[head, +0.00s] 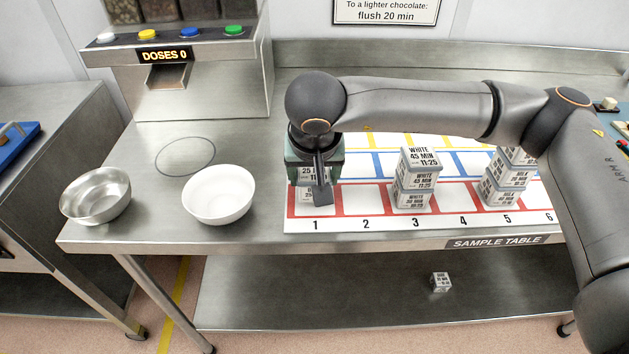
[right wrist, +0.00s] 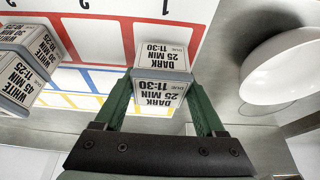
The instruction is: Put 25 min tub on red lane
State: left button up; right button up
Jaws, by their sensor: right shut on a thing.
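The 25 min tub, labelled DARK 25 MIN 11:30 (right wrist: 160,57), is a small pale cube between my right gripper's green fingers in the right wrist view. In the head view the tub (head: 303,194) is at cell 1 of the red lane (head: 344,201), partly hidden by the gripper. My right gripper (head: 320,190) is shut on it from above, pointing down. I cannot tell whether the tub's underside touches the mat. The lane also shows in the right wrist view (right wrist: 110,38). My left gripper is not in view.
White tubs (head: 412,199) are stacked at cell 3, and milk tubs (head: 496,191) near cell 5. A white bowl (head: 219,195) and a steel bowl (head: 96,196) stand left of the mat. Cell 2 is clear. A small tub (head: 440,282) lies on the lower shelf.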

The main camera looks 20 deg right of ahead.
jog(key=shift+f+b, duration=0.3)
jog(key=shift+f, duration=0.95)
jog(key=o, duration=1.4)
jog(key=shift+r, duration=0.15)
jog(key=shift+o, duration=0.2)
jog(key=shift+s+r+p, duration=0.1)
jog(key=shift+r+p, duration=0.25)
jog(key=shift+r, duration=0.15)
jog(key=v, duration=1.1)
jog(key=shift+s+r, duration=0.1)
jog(key=shift+r, duration=0.05)
